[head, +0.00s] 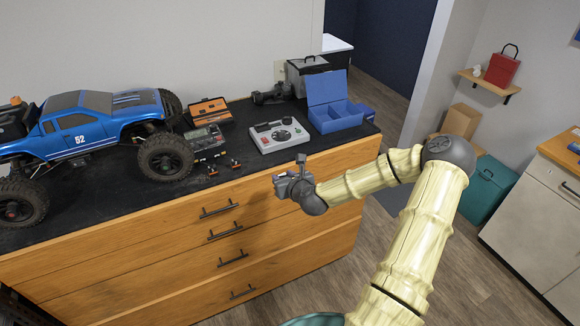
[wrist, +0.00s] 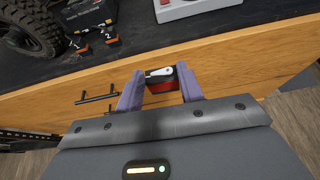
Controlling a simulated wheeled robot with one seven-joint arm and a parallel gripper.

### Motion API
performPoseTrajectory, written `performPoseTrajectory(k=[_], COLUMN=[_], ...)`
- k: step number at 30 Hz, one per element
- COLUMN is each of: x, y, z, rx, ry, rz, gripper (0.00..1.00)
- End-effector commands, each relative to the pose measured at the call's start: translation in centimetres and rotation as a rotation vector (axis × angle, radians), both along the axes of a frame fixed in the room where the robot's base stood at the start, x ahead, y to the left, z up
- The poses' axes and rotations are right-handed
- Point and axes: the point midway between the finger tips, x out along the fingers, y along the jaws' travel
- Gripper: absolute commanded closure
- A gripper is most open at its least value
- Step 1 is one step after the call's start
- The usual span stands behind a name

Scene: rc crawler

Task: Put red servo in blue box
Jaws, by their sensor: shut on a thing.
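The red servo (wrist: 162,86), a small red and black block with a white horn, is held between the two purple fingers of my gripper (wrist: 160,90) in the wrist view. In the head view my gripper (head: 282,182) is in front of the dresser's top edge, apart from the blue box; the servo is too small to make out clearly there. The blue box (head: 335,117) stands open at the right end of the black dresser top, its lid raised at the back and compartments inside.
The dresser (head: 180,235) has a black top. A blue RC truck (head: 85,125) fills its left side. A grey control unit (head: 278,134) stands left of the blue box. Two small orange-black parts (wrist: 95,44) and a battery-like block (wrist: 88,14) lie near the truck's wheel.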

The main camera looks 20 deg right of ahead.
Motion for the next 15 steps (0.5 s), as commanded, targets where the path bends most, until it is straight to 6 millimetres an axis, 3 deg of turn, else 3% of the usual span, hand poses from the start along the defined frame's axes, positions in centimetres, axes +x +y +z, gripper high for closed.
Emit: performPoseTrajectory(k=[8, 15], x=[-1.4, -5.0], y=[4.7, 10.4], z=[-6.1, -13.1], rx=[0.006, 0.002], ry=[0.006, 0.020], rz=[0.007, 0.007], gripper=[0.85, 0.85])
